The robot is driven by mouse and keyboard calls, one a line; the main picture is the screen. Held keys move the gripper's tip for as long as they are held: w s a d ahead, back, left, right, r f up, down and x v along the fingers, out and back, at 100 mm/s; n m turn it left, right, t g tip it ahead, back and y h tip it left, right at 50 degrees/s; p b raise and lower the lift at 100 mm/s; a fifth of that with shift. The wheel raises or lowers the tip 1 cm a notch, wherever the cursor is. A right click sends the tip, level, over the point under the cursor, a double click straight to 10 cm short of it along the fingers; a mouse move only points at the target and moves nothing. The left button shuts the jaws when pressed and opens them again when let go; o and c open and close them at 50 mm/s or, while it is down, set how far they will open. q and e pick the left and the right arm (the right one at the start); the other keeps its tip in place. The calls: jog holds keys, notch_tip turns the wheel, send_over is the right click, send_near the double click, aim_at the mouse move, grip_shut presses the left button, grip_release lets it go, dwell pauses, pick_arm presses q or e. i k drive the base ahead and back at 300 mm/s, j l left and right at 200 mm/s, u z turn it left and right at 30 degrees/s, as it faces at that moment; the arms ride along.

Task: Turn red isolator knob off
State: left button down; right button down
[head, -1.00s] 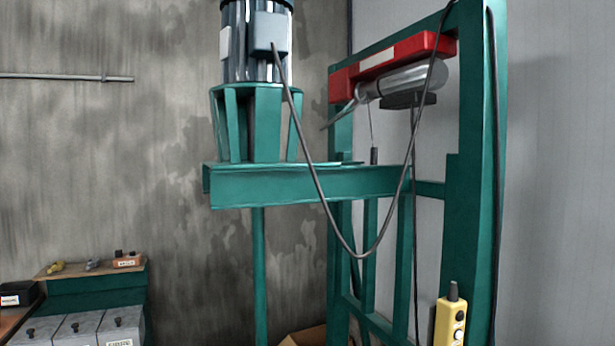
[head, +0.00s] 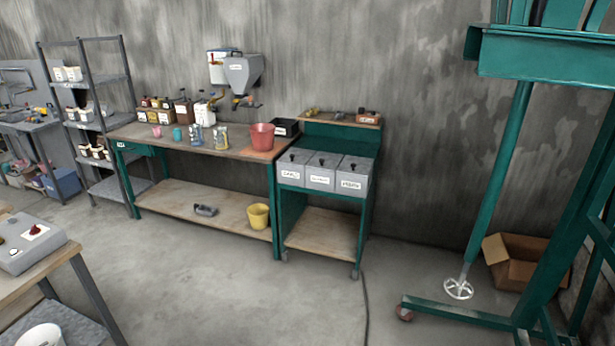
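A grey control box (head: 38,246) sits on a wooden-topped bench at the lower left edge of the head view. A small dark red knob (head: 33,230) stands on its top, on a pale label. It is too small to tell which way the knob is turned, and I cannot tell for sure that it is the isolator. Neither of my grippers is in view.
A workbench (head: 238,155) with pots and a red bucket (head: 262,137) stands along the back wall. A cart with grey bins (head: 322,172) is beside it. A green mixer stand (head: 490,165) and cardboard box (head: 520,262) are at right. The middle floor is clear.

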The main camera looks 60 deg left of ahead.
aim_at(33, 229)
jog(key=u, duration=4.35)
